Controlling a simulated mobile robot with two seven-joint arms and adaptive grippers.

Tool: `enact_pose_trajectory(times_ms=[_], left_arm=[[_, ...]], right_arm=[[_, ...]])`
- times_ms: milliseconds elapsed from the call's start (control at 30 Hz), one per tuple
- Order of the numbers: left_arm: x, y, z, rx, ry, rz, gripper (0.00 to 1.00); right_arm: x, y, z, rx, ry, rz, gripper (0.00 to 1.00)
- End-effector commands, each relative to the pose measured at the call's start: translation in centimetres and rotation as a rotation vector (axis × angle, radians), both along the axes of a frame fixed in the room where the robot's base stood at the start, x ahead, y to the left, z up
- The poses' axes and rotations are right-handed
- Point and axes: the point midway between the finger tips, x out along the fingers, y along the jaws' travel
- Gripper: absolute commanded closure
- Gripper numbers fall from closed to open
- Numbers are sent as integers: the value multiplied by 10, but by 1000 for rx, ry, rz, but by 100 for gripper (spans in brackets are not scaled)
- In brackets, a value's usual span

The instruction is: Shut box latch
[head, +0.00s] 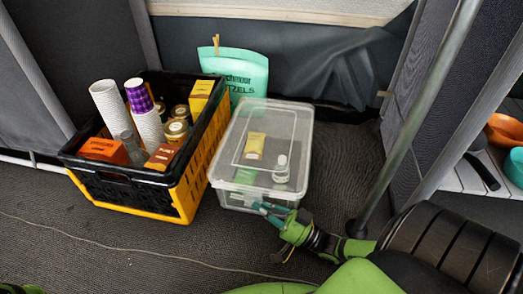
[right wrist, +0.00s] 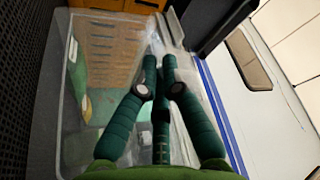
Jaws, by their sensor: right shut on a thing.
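The clear plastic box (head: 232,160) with a pale lid stands on the grey floor in the middle of the head view. Its lid lies flat across the top. My right gripper (head: 264,211) is at the box's front wall, towards its right corner, just below the lid rim. In the right wrist view its dark green fingers (right wrist: 159,62) are close together against the box edge, shut on what seems to be the latch. The fingers hide the latch itself. The box's clear side (right wrist: 75,125) also shows there. My left gripper is not in view.
A yellow packet (head: 255,145) and a small bottle (head: 281,168) show at the lid, on or under it. A black and yellow crate (head: 185,190) with cups and jars stands close on the left. A green pretzel bag (head: 240,72) stands behind. A metal pole (head: 410,120) rises at right.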

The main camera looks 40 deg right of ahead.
Motion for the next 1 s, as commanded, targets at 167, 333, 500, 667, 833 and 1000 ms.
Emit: enact_pose_trajectory(times_ms=[167,333,500,667,833,1000], left_arm=[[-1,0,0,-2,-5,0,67],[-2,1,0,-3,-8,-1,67],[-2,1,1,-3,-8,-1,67],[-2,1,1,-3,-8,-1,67],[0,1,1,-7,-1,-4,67],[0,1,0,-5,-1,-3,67]], right_arm=[[0,1,0,-10,-8,1,100],[0,0,0,-10,-8,2,100],[0,0,0,-9,-9,1,74],[0,0,0,-8,-8,1,74],[0,0,0,-8,-8,0,74],[0,-1,0,-8,-7,-1,74]])
